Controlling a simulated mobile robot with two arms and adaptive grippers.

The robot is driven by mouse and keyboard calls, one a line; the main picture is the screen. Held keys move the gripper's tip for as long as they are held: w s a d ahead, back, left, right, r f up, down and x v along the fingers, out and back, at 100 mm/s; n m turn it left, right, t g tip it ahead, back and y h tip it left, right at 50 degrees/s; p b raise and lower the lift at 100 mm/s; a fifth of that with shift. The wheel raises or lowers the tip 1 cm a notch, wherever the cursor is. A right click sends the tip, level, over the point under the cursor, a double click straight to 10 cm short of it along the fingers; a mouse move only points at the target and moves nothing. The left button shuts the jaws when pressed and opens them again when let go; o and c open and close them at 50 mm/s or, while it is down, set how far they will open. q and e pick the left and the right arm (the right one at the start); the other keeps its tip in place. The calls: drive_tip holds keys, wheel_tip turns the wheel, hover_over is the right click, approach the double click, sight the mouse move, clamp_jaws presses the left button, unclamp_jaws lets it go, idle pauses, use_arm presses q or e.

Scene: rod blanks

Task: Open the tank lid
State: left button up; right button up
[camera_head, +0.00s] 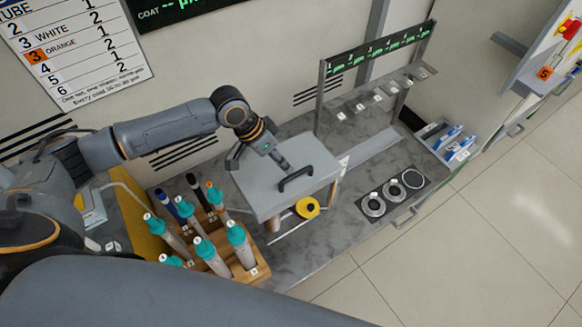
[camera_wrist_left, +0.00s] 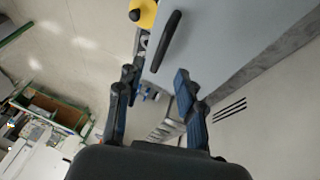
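The tank lid (camera_head: 262,188) is a flat grey panel with a black bar handle (camera_head: 296,179). It lies level on the tank, looking closed. My left gripper (camera_head: 260,161) is above the back part of the lid, behind the handle. In the left wrist view, my left gripper (camera_wrist_left: 154,84) has its two fingers spread with nothing between them. The handle (camera_wrist_left: 166,41) shows beyond the fingertips, apart from them, and the lid (camera_wrist_left: 222,32) fills the upper right. My right gripper is in neither view.
A wooden rack (camera_head: 256,271) with several teal-capped tubes stands left of the tank. A yellow round knob (camera_head: 307,208) sits at the tank's front. A black panel with round dishes (camera_head: 393,193) and a gauge stand (camera_head: 320,100) are on the right. The bench's front edge is near.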

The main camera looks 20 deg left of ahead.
sight(294, 174)
use_arm(q)
drive_tip(key=x, duration=0.5)
drive_tip(key=shift+w+d+f, duration=0.15)
drive_tip(key=shift+w+f, duration=0.05)
drive_tip(key=shift+f, duration=0.35)
drive_tip(key=shift+w+d+f, duration=0.1)
drive_tip(key=shift+f, duration=0.05)
drive_tip(key=shift+c, duration=0.2)
drive_tip(key=c, duration=0.7)
clamp_jaws()
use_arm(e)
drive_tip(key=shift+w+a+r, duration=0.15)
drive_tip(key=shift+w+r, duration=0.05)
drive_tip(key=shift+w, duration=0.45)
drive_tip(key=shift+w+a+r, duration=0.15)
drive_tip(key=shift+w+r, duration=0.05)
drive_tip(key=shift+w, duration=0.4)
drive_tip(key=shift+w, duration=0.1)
